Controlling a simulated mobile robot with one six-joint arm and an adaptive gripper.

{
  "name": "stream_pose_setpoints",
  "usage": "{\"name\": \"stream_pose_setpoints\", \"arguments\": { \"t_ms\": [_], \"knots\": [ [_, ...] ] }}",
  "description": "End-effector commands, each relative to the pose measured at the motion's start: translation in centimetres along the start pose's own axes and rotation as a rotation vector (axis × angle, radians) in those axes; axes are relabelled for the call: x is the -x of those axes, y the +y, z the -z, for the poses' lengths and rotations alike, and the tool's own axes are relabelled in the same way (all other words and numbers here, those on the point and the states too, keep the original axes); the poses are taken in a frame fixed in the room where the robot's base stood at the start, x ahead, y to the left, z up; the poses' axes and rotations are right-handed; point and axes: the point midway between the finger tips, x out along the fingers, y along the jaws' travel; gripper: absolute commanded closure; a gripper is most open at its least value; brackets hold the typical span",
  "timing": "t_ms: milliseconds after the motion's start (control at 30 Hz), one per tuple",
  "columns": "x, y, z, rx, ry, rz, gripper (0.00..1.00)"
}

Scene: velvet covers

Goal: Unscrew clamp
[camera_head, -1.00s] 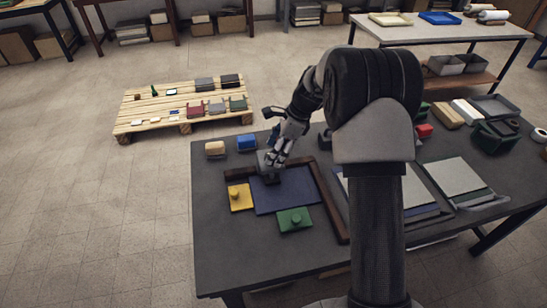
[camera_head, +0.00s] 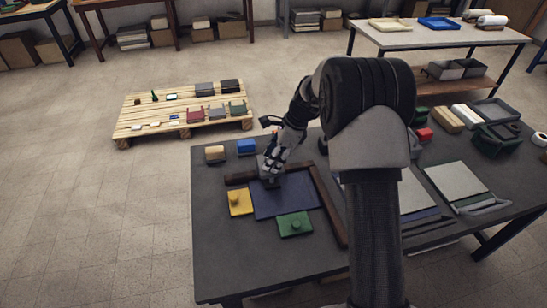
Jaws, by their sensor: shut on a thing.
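My gripper (camera_head: 270,168) points down at the back edge of the blue velvet panel (camera_head: 290,197) on the dark table. It is shut on a small grey piece (camera_head: 268,181), which looks like the clamp, beside the dark brown wooden frame (camera_head: 331,205). My fingers partly hide the clamp, and I cannot tell whether it still bears on the panel. A yellow block with a knob (camera_head: 240,201) is at the panel's left. A green block with a knob (camera_head: 294,224) is at its front.
A tan block (camera_head: 215,154) and a blue block (camera_head: 246,147) stand behind the frame. Stacked panels (camera_head: 455,185) and a dark green bin (camera_head: 494,135) are to the right. The table's front left (camera_head: 222,265) is clear. A wooden pallet (camera_head: 130,115) with small items is on the floor.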

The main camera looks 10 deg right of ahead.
Motion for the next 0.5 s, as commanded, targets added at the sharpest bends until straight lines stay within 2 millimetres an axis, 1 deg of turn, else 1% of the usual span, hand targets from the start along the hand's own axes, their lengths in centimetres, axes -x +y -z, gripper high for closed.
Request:
{"name": "stream_pose_setpoints", "arguments": {
  "t_ms": [33, 133, 367, 500],
  "knots": [
    [0.01, 0.0, 0.0, 0.0, 0.0, 0.0, 0.78],
    [0.01, 0.01, 0.0, 0.0, 0.0, 0.0, 0.84],
    [0.07, -0.01, -0.02, 0.014, 0.0, -0.007, 0.85],
    [0.17, 0.0, -0.06, 0.056, 0.0, -0.027, 0.85]
  ]
}}
